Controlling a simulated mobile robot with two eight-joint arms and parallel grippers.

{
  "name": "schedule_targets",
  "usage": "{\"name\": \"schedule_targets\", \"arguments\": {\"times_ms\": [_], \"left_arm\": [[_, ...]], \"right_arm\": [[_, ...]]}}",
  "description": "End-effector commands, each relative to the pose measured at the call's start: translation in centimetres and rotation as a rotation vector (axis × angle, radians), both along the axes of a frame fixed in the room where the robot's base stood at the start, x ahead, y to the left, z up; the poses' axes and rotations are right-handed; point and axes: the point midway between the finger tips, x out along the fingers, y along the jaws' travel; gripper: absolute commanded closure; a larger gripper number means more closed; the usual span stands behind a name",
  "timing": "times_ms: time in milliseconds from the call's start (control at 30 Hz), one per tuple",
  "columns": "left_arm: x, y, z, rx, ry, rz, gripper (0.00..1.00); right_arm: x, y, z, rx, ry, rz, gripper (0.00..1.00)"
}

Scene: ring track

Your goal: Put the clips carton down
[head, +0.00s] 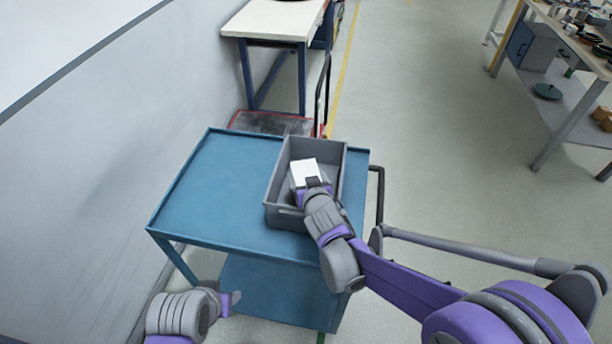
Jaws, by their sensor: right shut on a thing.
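The clips carton (304,170) is a small white box. My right gripper (312,184) is shut on it and holds it over or inside the grey bin (281,184); its height above the bin floor cannot be told. The gripper and wrist hide the carton's near side. The bin stands on the right part of the blue cart's top (215,190). My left gripper (234,300) is low at the bottom left, beside the cart's lower shelf; its fingers show only in part.
The left part of the cart top is bare. A grey wall runs along the left. A white-topped table (272,20) stands behind the cart. A workbench (570,40) with several items is at the upper right. Open floor (440,130) lies between.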

Motion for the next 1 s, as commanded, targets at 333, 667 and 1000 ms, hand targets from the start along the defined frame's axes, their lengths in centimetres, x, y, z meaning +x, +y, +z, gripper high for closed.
{"name": "schedule_targets", "arguments": {"times_ms": [333,667,1000], "left_arm": [[-0.2,0.0,-1.0,0.0,0.004,0.0,0.5],[-0.2,0.0,-1.0,0.0,0.004,0.0,0.5],[0.1,0.0,0.2,0.0,-0.001,0.0,0.5]], "right_arm": [[0.0,0.0,-1.1,0.0,0.0,0.0,0.81],[-0.1,0.0,-1.4,0.001,0.003,-0.002,0.0],[-0.6,-0.1,0.3,0.0,0.002,-0.001,0.0]]}}
